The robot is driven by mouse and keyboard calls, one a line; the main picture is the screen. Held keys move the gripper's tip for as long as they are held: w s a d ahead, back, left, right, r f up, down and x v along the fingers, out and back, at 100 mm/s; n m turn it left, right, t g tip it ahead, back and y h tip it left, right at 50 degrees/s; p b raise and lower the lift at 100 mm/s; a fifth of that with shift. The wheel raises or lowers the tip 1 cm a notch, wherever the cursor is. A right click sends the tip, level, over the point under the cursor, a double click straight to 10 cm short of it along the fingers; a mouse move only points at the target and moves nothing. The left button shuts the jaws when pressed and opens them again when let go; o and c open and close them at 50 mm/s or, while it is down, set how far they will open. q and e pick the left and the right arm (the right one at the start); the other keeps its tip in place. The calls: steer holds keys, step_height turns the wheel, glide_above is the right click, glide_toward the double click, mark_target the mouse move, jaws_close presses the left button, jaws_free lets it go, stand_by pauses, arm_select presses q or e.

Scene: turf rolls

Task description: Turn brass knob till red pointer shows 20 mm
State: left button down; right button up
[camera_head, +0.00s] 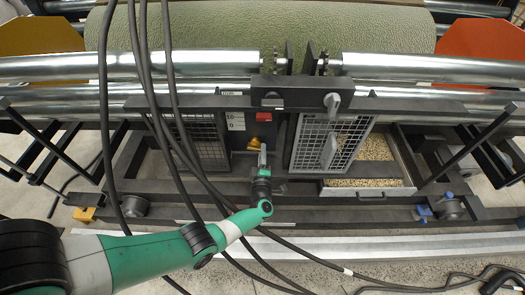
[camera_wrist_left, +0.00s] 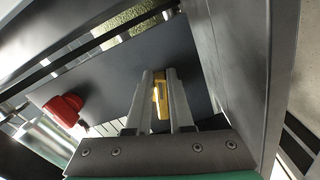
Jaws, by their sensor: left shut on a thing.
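The brass knob (camera_head: 253,143) is on the dark panel between the two mesh doors. My left gripper (camera_head: 262,155) reaches it from the front and is shut on it; in the left wrist view the yellow knob (camera_wrist_left: 160,95) shows between the two fingers (camera_wrist_left: 160,100). A white scale (camera_head: 235,121) with the marks 10 and 0 is above and left of the knob. I cannot make out a red pointer on it. A red part (camera_head: 264,116) is to the right of the scale, and a red part (camera_wrist_left: 66,108) shows in the left wrist view. My right gripper is not in view.
The left mesh door (camera_head: 200,140) is near the panel; the right mesh door (camera_head: 322,143) with a grey handle is close beside my gripper. A tray of pellets (camera_head: 370,183) is at right. Steel rollers (camera_head: 150,66) run behind. Dark cables hang across my left arm.

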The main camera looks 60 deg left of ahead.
arm_select(q)
steer(key=m, duration=0.4)
steer(key=f+m, duration=0.1)
steer(key=m, duration=0.1)
steer(key=shift+s+a+f+m, duration=0.1)
steer(key=shift+s+a+m, duration=0.2)
steer(key=shift+s, duration=0.1)
steer(key=m, duration=0.3)
steer(key=s+m+p, duration=0.1)
steer(key=m, duration=0.1)
steer(key=shift+a+f, duration=0.25)
steer(key=m, duration=0.2)
steer(key=s+m+p, duration=0.1)
steer(key=m, duration=0.3)
steer(key=shift+s+a+r+m, duration=0.1)
steer(key=shift+s+a+m, duration=0.1)
steer(key=shift+a+m, duration=0.15)
steer(key=m, duration=0.2)
steer(key=m+p, duration=0.1)
steer(key=m, duration=0.1)
steer(key=s+m+p, duration=0.1)
steer(key=m, duration=0.1)
steer(key=shift+a+r, duration=0.3)
steer(key=shift+r, duration=0.1)
steer(key=shift+m, duration=0.25)
steer(key=c, duration=0.8)
jaws_free()
